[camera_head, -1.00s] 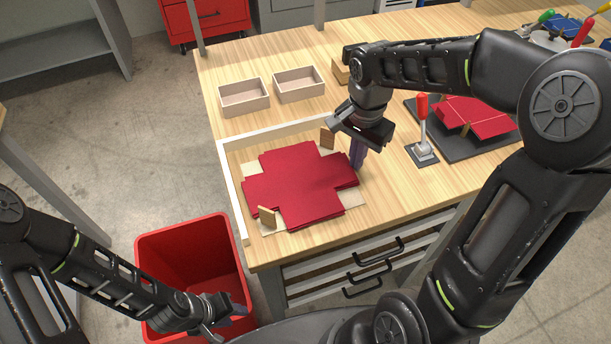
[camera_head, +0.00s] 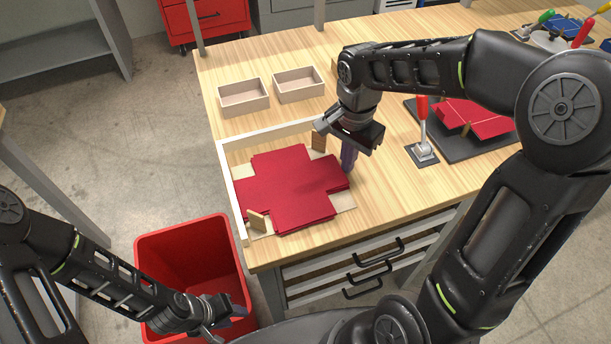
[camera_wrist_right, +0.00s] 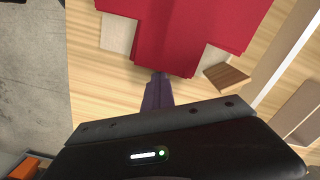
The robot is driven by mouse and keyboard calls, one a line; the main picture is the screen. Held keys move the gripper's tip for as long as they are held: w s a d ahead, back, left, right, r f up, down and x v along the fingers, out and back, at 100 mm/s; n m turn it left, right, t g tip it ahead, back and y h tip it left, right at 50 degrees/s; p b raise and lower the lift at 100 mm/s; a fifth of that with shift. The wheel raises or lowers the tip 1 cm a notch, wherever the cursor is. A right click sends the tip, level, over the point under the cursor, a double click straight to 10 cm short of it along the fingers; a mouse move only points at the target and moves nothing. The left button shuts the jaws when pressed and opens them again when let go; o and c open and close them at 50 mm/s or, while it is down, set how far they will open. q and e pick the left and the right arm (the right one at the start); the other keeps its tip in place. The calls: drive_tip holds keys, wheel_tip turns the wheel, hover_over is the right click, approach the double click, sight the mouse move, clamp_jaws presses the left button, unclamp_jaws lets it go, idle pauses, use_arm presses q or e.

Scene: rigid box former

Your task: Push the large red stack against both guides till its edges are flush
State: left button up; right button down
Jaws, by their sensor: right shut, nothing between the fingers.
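The large red stack (camera_head: 290,185) is cross-shaped and lies flat on a beige sheet (camera_head: 345,200). Its left flap meets or nearly meets the white left guide (camera_head: 231,192). A strip of table shows between its back flap and the white back guide (camera_head: 265,136). My right gripper (camera_head: 348,168) is shut and empty, its purple fingers pointing down at the stack's right flap. In the right wrist view the fingertips (camera_wrist_right: 160,78) are at the edge of the red stack (camera_wrist_right: 180,35), apparently touching. My left gripper (camera_head: 232,308) hangs over the red bin; its opening is unclear.
Small wooden blocks stand at the stack's back right (camera_head: 319,141) and front left (camera_head: 257,219). Two open trays (camera_head: 243,106) (camera_head: 298,92) sit behind the back guide. A red-handled lever (camera_head: 422,125) and a dark plate with red sheet (camera_head: 470,140) stand right. A red bin (camera_head: 190,250) is front left.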

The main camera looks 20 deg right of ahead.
drive_tip(key=shift+a+r, duration=0.1)
drive_tip(key=r+p, duration=0.2)
drive_tip(key=r, duration=0.1)
drive_tip(key=r+p, duration=0.1)
drive_tip(key=r, duration=0.1)
drive_tip(key=shift+d+p, duration=0.35)
drive_tip(key=shift+p, duration=0.05)
drive_tip(key=shift+d+r+p, duration=0.15)
drive_tip(key=shift+r+p, duration=0.6)
drive_tip(key=shift+r, duration=0.25)
drive_tip(key=shift+d+r+p, duration=0.15)
drive_tip(key=shift+r+p, duration=0.55)
drive_tip(key=shift+r, duration=0.25)
